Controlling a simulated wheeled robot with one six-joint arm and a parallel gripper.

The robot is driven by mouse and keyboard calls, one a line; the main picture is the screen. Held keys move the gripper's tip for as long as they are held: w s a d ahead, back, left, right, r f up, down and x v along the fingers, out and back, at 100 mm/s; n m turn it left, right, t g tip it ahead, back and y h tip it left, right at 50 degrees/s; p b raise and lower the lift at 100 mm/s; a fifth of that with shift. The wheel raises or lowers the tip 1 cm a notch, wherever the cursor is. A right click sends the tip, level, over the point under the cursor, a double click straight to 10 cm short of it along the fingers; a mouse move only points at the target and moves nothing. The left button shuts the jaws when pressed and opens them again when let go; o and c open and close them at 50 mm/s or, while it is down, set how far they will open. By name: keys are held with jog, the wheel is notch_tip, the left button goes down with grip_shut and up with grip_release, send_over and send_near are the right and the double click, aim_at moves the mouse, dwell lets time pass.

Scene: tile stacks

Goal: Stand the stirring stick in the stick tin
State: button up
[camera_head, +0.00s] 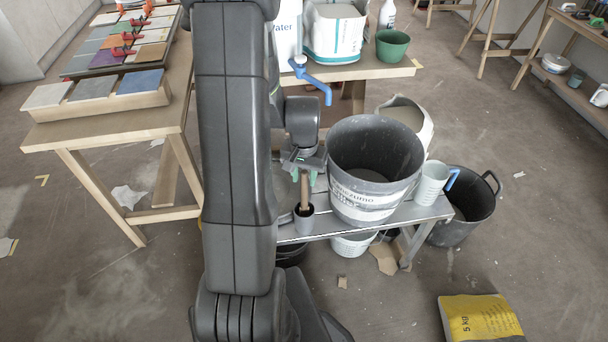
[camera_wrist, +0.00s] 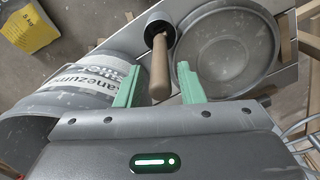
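The wooden stirring stick (camera_head: 304,190) stands in the small dark stick tin (camera_head: 304,221) on the low bench, its lower end hidden inside. In the wrist view the stick (camera_wrist: 160,68) reaches out of the tin's dark mouth (camera_wrist: 157,25) towards my gripper (camera_wrist: 159,72). The green fingers are apart, one on each side of the stick's upper end, with visible gaps; neither appears to touch it. In the head view my gripper (camera_head: 304,175) is just above the tin, around the stick's top.
A large grey bucket (camera_head: 375,150) stands close right of the tin, with a pale jug (camera_head: 430,186) beyond it. The wrist view shows a round grey basin (camera_wrist: 226,45) on the tin's other side. A blue tap (camera_head: 312,78) juts out above the bench.

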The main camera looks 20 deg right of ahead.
jog(key=shift+o, duration=0.7)
notch_tip(320, 180, up, 14)
jog(key=p, duration=0.1)
jog(key=shift+f, duration=0.15)
dwell(0.4)
notch_tip(320, 180, down, 13)
jog(key=shift+f+b, duration=0.2)
jog(key=shift+b, duration=0.35)
jog(key=shift+r+p, duration=0.9)
jog(key=shift+f, duration=0.1)
